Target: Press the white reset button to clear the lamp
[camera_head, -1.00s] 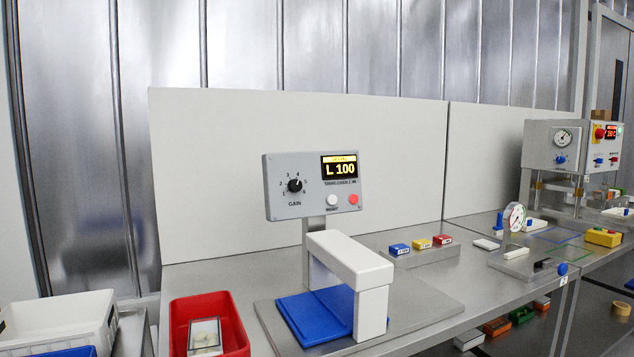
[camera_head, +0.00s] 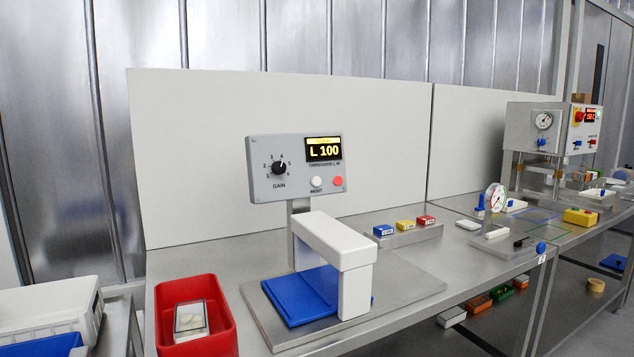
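The white reset button (camera_head: 316,182) sits on the grey control box (camera_head: 262,190), below the display and left of a red round button (camera_head: 338,181). The lit display (camera_head: 323,150) reads "L 100" in yellow, with a yellow strip along its top. A black gain knob (camera_head: 279,168) is on the left of the box. The box stands on a post behind a white arch (camera_head: 335,240) over a blue plate (camera_head: 300,296). Neither of my grippers is in view.
A red bin (camera_head: 196,347) holding a small framed item stands left of the arch. A white bin (camera_head: 45,310) is further left. Blue, yellow and red blocks lie on a stand (camera_head: 408,237) to the right. A gauge (camera_head: 496,197) and a press machine stand further right.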

